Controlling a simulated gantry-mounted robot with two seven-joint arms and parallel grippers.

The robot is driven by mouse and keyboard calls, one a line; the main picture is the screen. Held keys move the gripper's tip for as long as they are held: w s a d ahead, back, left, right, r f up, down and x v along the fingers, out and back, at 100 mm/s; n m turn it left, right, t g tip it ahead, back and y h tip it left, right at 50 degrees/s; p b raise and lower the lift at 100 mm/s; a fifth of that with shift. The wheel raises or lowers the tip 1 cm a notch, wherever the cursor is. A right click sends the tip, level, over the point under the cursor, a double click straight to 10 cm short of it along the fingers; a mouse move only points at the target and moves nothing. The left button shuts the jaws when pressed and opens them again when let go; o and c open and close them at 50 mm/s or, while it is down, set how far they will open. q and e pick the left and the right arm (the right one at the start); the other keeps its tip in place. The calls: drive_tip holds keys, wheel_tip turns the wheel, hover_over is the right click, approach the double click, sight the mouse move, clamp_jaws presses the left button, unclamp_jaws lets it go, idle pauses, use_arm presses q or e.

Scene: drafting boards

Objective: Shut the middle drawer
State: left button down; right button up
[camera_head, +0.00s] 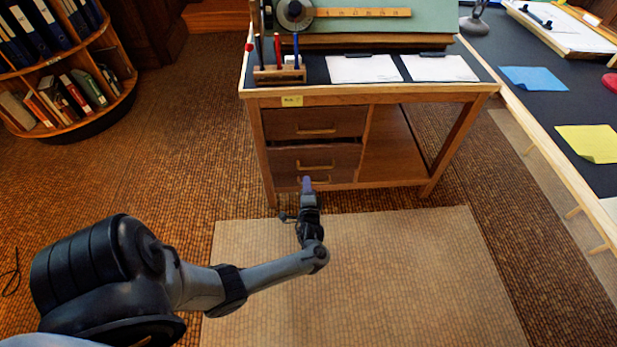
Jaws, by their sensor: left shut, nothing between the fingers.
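A wooden desk (378,92) has a stack of drawers on its left side. The middle drawer (290,160) stands out a little from the desk, with a dark gap along its top edge, and carries a pale bar handle (316,168). The top drawer (290,122) looks flush. The bottom drawer (340,181) is partly covered by my left gripper. My left gripper (307,181) is shut and empty, pointing at the drawer stack just below the middle handle in the picture. I cannot tell whether it touches a drawer front. My right gripper is not in view.
The desk top holds a pen block (280,75) and two clipboards (366,69). An open shelf bay (393,155) is right of the drawers. A long table (560,100) runs along the right, a bookcase (70,95) stands at left.

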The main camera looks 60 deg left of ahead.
use_arm(q)
drive_tip(key=b, duration=0.6)
approach(304, 149)
drive_tip(key=x, duration=0.5)
drive_tip(key=shift+w+a+f, duration=0.15)
drive_tip(key=shift+f, duration=0.15)
drive_tip(key=shift+w+a+r+b, duration=0.15)
drive_tip(key=shift+w+a+b, duration=0.15)
drive_tip(key=shift+a+b, duration=0.35)
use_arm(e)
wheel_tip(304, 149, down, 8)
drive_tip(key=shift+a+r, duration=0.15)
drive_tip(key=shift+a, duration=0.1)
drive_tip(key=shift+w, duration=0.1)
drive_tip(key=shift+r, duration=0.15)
